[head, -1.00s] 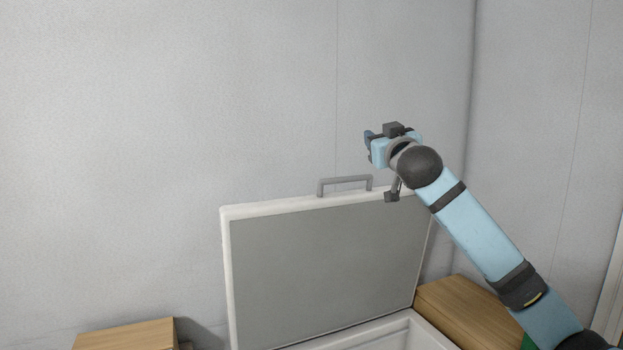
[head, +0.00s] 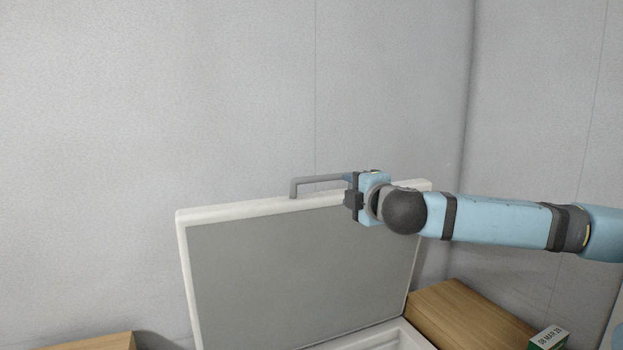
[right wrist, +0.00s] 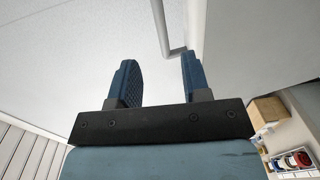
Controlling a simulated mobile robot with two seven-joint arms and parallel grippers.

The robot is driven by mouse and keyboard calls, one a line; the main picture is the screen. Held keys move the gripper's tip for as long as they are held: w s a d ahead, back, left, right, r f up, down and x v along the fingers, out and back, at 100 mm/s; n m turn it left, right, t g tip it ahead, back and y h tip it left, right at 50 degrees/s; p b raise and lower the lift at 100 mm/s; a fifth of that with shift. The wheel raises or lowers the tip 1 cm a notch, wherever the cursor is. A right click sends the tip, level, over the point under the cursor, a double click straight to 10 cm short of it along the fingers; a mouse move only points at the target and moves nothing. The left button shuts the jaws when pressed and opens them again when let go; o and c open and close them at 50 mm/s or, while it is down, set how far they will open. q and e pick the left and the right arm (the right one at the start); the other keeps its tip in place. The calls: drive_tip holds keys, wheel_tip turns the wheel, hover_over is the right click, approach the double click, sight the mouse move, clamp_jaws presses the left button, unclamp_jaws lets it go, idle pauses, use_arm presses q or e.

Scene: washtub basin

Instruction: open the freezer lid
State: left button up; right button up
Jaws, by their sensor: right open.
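The freezer lid (head: 290,270) stands raised, its grey inner panel facing me and its white rim around it. A grey bar handle (head: 315,182) sits on the lid's top edge. My right gripper (head: 350,185) is at the right end of the handle, in front of the lid's upper part. In the right wrist view its two blue fingers (right wrist: 158,80) are apart with nothing between them. The handle (right wrist: 165,30) runs beyond the fingertips there. Part of the handle is hidden behind the gripper in the head view. My left gripper is not in view.
The freezer body's white rim (head: 405,338) shows below the lid. A wooden box (head: 465,310) stands to its right, with a small green and white carton (head: 548,338) near it. Another wooden box (head: 110,342) is at lower left. Grey walls stand close behind.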

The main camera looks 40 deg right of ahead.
sight(326, 179)
drive_tip(key=p+x, duration=0.3)
drive_tip(key=x, duration=0.9)
drive_tip(key=shift+w+a, duration=0.1)
drive_tip(key=shift+w, duration=0.1)
drive_tip(key=shift+w+f+p, duration=0.1)
drive_tip(key=shift+w+p, duration=0.2)
drive_tip(key=shift+w, duration=0.3)
drive_tip(key=shift+d, duration=0.25)
clamp_jaws()
